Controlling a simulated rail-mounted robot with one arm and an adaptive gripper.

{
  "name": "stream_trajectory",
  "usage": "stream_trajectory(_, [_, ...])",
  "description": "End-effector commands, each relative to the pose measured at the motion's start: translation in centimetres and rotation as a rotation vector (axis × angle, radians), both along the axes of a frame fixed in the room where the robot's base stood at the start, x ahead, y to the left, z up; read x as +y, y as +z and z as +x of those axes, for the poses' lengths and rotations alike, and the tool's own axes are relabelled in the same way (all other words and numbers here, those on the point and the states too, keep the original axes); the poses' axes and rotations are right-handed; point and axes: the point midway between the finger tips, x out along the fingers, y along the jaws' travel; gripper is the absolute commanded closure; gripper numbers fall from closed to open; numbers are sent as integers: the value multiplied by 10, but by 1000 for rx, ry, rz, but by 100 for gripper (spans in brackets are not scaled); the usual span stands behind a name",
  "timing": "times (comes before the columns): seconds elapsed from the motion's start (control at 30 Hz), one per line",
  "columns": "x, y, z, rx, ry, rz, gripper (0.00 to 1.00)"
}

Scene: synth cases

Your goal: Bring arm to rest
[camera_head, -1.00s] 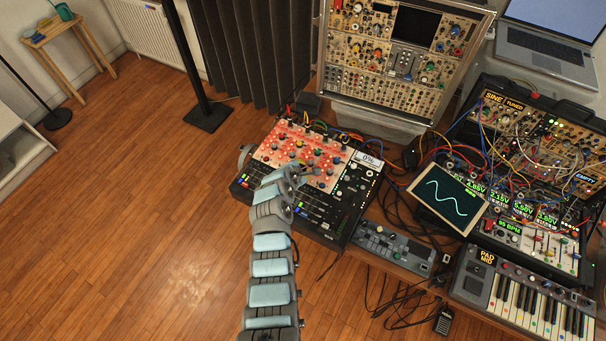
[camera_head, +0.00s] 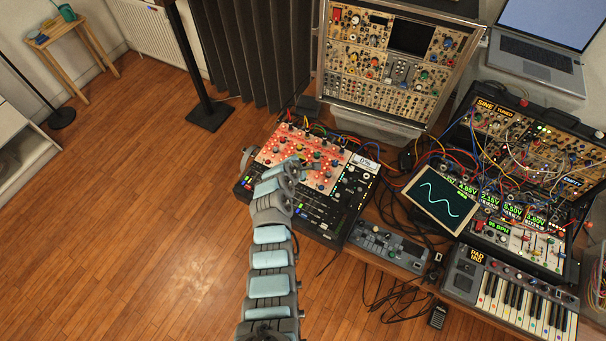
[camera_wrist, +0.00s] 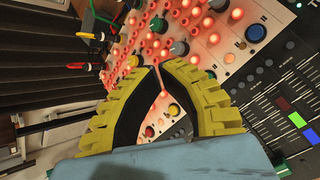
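My arm (camera_head: 270,262) reaches up from the bottom of the head view. Its end is over the mixer with the red-lit panel (camera_head: 329,148). In the wrist view my gripper (camera_wrist: 158,67) shows two yellow fingers with dark inner faces. Their tips come nearly together, with a small gap between them and a wider one lower down. Nothing is held. The red-lit panel (camera_wrist: 195,58) shows beyond and between the fingers. I cannot tell how far the tips are above the knobs.
A small grey device (camera_head: 392,246), a waveform screen (camera_head: 446,198) and a keyboard (camera_head: 514,292) lie to the right. A modular rack (camera_head: 390,60) and a patched synth case (camera_head: 520,135) stand behind. Cables hang among them. The wooden floor (camera_head: 150,210) on the left is clear.

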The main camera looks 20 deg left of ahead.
Motion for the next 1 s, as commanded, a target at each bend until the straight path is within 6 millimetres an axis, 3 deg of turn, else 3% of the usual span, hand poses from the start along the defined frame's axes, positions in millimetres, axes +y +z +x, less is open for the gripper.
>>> stream_trajectory(0.67, [0,5,1,-12,-4,20,100])
stream_trajectory(0.87, [-1,22,6,-125,-45,235,100])
stream_trajectory(1.0, [-2,50,6,-246,-80,492,100])
